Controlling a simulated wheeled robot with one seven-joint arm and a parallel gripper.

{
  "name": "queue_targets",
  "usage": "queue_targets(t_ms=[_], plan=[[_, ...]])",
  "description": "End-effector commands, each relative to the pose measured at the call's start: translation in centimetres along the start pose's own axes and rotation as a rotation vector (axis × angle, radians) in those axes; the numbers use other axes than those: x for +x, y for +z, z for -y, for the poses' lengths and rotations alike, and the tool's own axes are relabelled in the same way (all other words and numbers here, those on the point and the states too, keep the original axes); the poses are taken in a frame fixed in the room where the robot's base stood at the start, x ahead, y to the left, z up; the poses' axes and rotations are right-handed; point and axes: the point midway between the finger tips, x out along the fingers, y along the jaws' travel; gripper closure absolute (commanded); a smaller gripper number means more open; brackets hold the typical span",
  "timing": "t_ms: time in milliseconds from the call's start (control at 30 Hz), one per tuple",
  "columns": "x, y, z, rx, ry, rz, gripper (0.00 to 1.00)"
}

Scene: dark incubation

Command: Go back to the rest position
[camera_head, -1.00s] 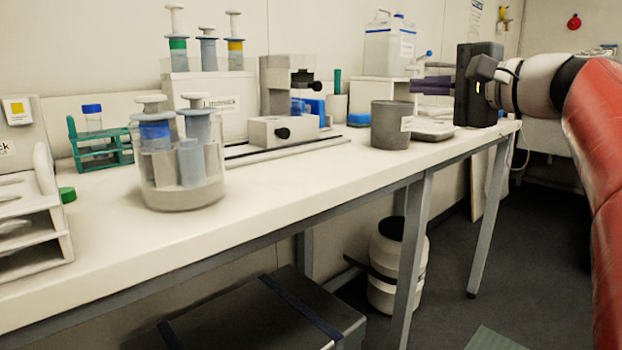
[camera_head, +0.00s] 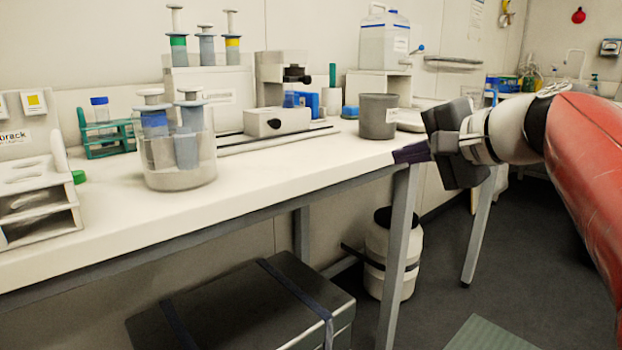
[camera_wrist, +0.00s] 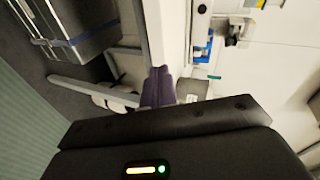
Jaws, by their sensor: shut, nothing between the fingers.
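My gripper (camera_head: 410,154) is at the right of the head view, in front of the bench's front edge, with its dark body tilted. Its purple fingers point left and overlap the edge of the white bench (camera_head: 285,180) in the picture. In the wrist view the fingers (camera_wrist: 158,88) are together with nothing between them. I cannot tell whether they touch the bench edge. My red and white arm comes in from the right.
A grey pot (camera_head: 378,117) stands on the bench left of my gripper. A black case (camera_head: 245,310) and a white drum (camera_head: 392,255) are below.

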Motion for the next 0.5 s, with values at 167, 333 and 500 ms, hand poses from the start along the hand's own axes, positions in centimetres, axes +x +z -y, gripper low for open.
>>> queue_targets(t_ms=[167, 333, 500], plan=[[0.5, 4.8, -5.9, -0.135, 0.197, 0.020, 1.00], [-0.6, 10.8, -15.4, -0.396, 0.467, 0.074, 1.00], [-2.9, 14.7, -24.3, -0.703, 0.690, 0.149, 1.00]])
